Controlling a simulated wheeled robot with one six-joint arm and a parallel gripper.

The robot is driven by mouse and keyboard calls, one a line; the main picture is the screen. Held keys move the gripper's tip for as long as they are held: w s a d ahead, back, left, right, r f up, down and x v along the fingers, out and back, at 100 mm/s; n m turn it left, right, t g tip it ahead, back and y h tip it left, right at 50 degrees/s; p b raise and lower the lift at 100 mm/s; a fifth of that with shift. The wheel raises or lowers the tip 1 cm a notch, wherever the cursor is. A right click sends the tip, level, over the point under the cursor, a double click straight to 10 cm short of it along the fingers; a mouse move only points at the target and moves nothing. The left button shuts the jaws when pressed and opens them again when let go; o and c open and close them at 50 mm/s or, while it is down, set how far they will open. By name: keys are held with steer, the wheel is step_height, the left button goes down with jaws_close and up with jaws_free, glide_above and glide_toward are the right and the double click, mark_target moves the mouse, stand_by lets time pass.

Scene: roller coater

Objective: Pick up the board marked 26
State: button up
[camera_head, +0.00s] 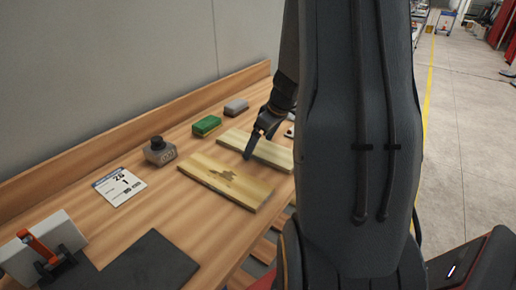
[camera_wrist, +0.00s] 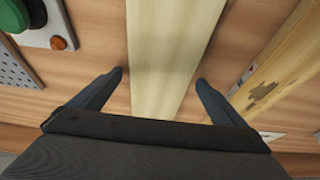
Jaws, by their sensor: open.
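Two pale wooden boards lie on the workbench. The plain far board (camera_head: 276,153) has my gripper (camera_head: 252,148) over it. The near board (camera_head: 215,184) carries a dark, blotchy mark. In the wrist view, my open gripper (camera_wrist: 160,78) has one finger to each side of the plain board (camera_wrist: 168,50), with nothing held. I cannot tell how high the fingertips are above the bench. The marked board (camera_wrist: 285,75) lies to the right there. No number 26 is readable on either board. A white card (camera_head: 118,187) on the bench appears to read 26.
A grey block with a black knob (camera_head: 160,152), a green block (camera_head: 206,126) and a grey block (camera_head: 236,108) stand behind the boards. A dark mat (camera_head: 150,268) lies at front left. A green button (camera_wrist: 14,14) shows beside the gripper.

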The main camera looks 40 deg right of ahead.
steer(key=c, duration=1.3)
